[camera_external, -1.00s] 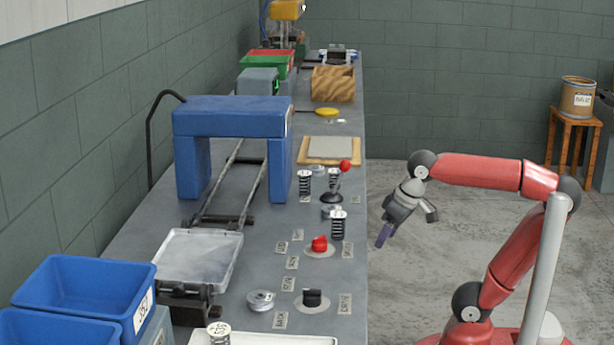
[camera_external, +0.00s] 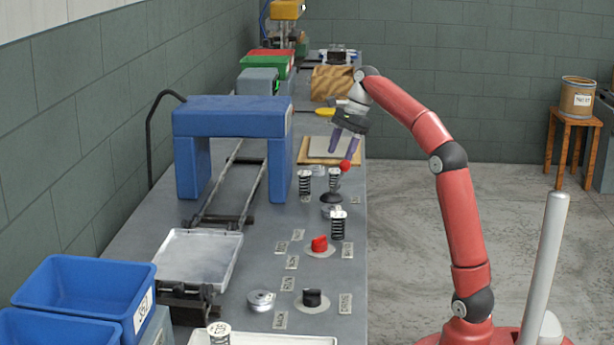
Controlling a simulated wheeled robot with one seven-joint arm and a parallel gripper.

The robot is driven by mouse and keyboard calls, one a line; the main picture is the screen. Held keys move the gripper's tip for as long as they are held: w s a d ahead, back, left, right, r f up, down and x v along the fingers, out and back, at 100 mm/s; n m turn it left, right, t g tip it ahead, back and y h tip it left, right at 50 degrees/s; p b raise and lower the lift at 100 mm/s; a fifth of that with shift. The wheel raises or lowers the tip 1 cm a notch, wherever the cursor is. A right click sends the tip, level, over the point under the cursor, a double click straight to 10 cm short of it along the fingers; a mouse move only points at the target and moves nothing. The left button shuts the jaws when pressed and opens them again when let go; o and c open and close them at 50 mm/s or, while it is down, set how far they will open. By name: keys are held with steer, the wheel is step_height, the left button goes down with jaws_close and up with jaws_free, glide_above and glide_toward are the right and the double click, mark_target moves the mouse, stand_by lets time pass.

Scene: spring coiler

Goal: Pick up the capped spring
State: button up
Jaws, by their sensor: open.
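Several black coil springs with pale tops stand upright on the grey table. One spring (camera_external: 305,186) is beside the blue arch's right leg, another spring (camera_external: 334,180) is just right of it by the red-balled lever, and a third spring (camera_external: 338,228) is nearer the camera. A further spring top (camera_external: 219,328) shows at the bottom edge. I cannot tell which one the task means. My gripper (camera_external: 343,154) is open, its purple fingers pointing down above the lever's red ball (camera_external: 345,165). It appears empty and above the springs.
The blue arch (camera_external: 230,117) spans rails left of the springs. A pale tray (camera_external: 198,255) sits on the rails. A red knob (camera_external: 319,243) and black knob (camera_external: 312,298) stand nearer the camera. A flat grey plate (camera_external: 322,147) lies behind the lever.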

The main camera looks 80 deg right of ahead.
mark_target(337, 171)
steer(key=shift+s+d+f+m+y+b, duration=0.15)
steer(key=shift+d+f, duration=0.05)
steer(key=shift+f, duration=0.25)
steer(key=shift+s+d+f+m+y+b, duration=0.15)
steer(key=shift+f, duration=0.25)
steer(key=x, duration=0.2)
steer(key=b+x, duration=0.1)
steer(key=x, duration=0.1)
steer(key=b+x, duration=0.1)
steer(key=x, duration=0.1)
steer(key=shift+w+a+f, duration=0.25)
steer(key=shift+a, duration=0.15)
steer(key=shift+c, duration=0.5)
steer(key=c, duration=1)
